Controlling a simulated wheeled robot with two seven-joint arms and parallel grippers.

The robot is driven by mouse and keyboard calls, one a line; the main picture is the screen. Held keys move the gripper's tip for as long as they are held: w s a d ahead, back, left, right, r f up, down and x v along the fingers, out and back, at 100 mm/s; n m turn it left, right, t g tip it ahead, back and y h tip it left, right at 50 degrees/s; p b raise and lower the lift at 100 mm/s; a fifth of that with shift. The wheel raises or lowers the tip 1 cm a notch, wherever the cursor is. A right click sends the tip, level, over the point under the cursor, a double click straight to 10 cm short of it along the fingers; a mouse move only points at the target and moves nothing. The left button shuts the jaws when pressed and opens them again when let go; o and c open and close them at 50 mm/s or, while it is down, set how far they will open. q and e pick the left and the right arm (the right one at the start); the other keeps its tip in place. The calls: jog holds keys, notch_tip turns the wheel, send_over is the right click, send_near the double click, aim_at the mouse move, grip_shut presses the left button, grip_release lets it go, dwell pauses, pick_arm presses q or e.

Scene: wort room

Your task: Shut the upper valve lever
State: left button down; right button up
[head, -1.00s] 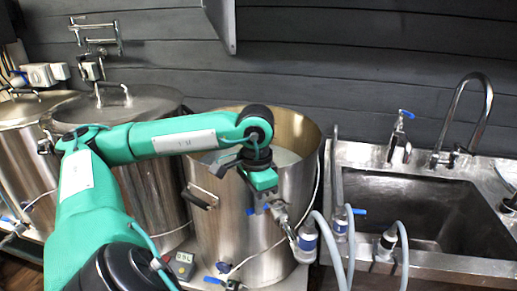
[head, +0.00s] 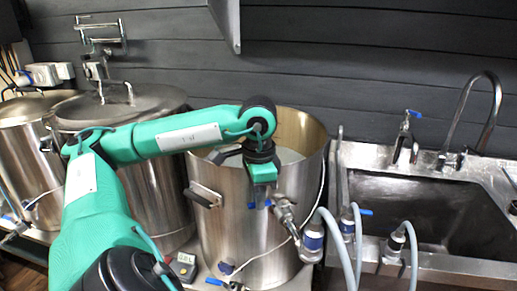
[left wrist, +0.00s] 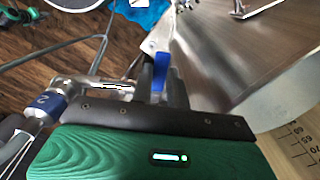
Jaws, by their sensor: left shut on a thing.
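The large open steel kettle (head: 240,235) stands in the middle of the head view. The upper valve (head: 285,212) sticks out from its side, with a hose fitting (head: 312,240) below it. My left gripper (head: 261,200) is at this valve, pointing down, with its fingers shut on the blue upper valve lever (head: 268,203). In the left wrist view the blue lever (left wrist: 160,72) shows between the dark fingers, beside the metal valve pipe (left wrist: 90,87). The fingers hide part of the lever. My right gripper is not in view.
A lower valve with a blue handle (head: 216,281) sits near the kettle's foot. Grey hoses (head: 338,255) run close on the right, before the steel sink (head: 430,205). A lidded kettle (head: 155,190) stands behind my left arm. A small display (head: 184,266) lies below.

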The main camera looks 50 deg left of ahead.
pick_arm(q)
jog(key=c, duration=1.4)
grip_release()
jog(key=shift+a, duration=0.1)
jog(key=shift+o, duration=0.2)
